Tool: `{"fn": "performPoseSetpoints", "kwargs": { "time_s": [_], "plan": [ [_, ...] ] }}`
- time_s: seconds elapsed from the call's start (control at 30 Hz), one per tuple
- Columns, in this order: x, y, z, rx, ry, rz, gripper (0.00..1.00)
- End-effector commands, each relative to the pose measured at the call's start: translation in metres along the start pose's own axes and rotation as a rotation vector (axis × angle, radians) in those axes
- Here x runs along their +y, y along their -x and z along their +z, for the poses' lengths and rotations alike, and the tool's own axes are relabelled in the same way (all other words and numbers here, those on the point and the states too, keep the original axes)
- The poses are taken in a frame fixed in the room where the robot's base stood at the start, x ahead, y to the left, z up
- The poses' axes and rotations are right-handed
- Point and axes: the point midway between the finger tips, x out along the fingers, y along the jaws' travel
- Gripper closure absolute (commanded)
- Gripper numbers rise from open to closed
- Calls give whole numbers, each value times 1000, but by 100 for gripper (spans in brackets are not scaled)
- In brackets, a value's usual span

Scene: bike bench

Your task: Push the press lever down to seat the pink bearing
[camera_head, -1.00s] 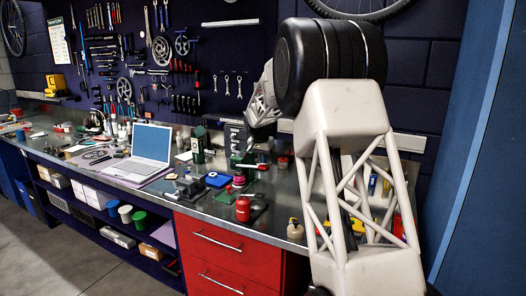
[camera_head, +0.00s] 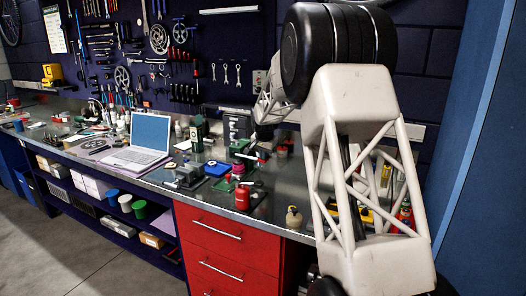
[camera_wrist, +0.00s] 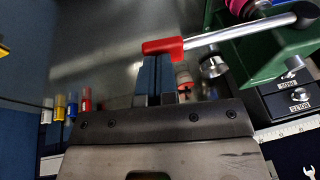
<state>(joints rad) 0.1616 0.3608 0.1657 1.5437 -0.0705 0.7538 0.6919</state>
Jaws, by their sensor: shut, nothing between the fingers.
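The press shows as a green frame (camera_wrist: 262,62) at the upper right of the wrist view and on the bench in the head view (camera_head: 239,147). Its silver lever (camera_wrist: 240,33) runs left to a red grip (camera_wrist: 163,46). The pink bearing (camera_wrist: 242,8) is partly cut off at the top edge of the wrist view; a pink part also shows at the press in the head view (camera_head: 238,168). My gripper (camera_wrist: 153,58) is shut and empty. Its fingertips are right at the red grip, which partly covers them. I cannot tell whether they touch.
A red bottle (camera_head: 242,198) and a small beige bottle (camera_head: 293,217) stand near the bench's front edge. A blue box (camera_head: 217,168) and a laptop (camera_head: 149,138) are left of the press. Small drawers (camera_wrist: 292,98) stand beside the press in the wrist view.

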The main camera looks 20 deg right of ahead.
Motion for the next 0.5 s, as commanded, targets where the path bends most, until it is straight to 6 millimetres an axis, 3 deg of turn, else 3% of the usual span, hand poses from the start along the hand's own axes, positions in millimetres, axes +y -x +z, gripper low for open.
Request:
{"fn": "performPoseSetpoints", "kwargs": {
  "time_s": [0.23,0.5],
  "plan": [
    [8,-25,7,0,-19,-60,100],
    [9,-29,8,0,-19,-58,100]
  ]
}}
